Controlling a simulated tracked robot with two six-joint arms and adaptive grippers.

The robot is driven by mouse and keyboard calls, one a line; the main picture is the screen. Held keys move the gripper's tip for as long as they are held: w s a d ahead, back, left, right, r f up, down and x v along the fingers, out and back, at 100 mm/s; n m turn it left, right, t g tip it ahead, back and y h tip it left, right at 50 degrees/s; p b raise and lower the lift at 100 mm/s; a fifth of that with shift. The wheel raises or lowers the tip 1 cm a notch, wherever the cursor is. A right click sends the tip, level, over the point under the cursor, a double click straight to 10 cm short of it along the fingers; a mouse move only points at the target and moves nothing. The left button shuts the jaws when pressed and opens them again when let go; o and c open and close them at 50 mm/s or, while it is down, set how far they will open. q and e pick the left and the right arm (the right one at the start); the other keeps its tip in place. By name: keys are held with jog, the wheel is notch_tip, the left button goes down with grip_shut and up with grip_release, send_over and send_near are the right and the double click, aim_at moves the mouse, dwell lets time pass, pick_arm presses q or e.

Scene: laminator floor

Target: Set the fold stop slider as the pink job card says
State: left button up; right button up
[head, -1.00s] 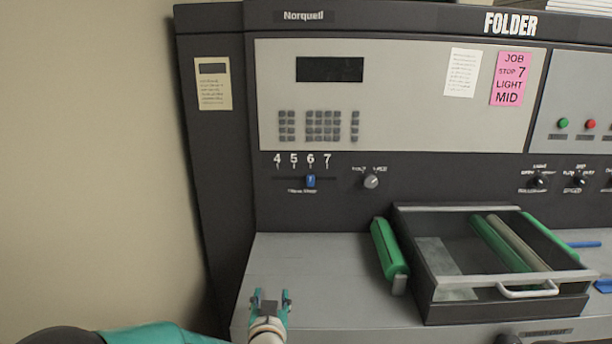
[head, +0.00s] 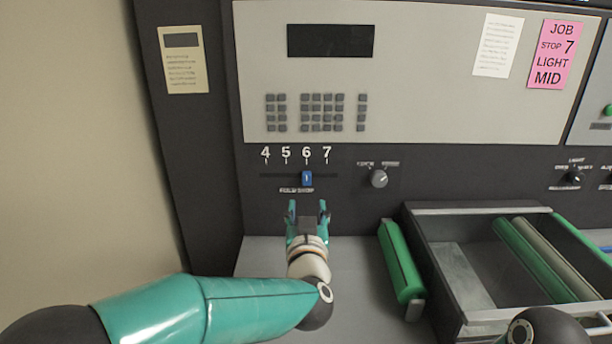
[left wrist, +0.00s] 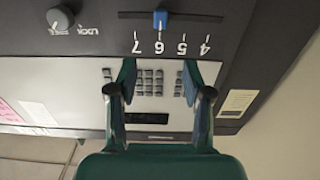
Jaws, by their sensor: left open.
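The pink job card (head: 553,54) at the upper right of the head view reads JOB, STOP 7, LIGHT, MID. The fold stop slider (head: 306,178) is a blue knob in a dark horizontal slot under the numbers 4, 5, 6, 7. It stands at 6, with the 7 to its right. It also shows in the left wrist view, upside down (left wrist: 160,20). My left gripper (head: 308,208) is open and empty, just below the slider and apart from it. In the left wrist view its two fingers (left wrist: 158,92) are spread.
A grey rotary knob (head: 379,178) sits right of the slider. A keypad (head: 318,112) and dark display (head: 331,41) are above. A green roller (head: 402,262) lies beside an open tray (head: 464,278) at right. Part of my other arm shows at lower right.

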aim_at(306, 177)
pick_arm(q)
jog(key=w+p, duration=0.3)
jog(key=w, duration=1)
jog(key=shift+w+f+p, duration=0.1)
jog(key=shift+w+p, duration=0.25)
jog(key=shift+w, duration=0.05)
grip_shut()
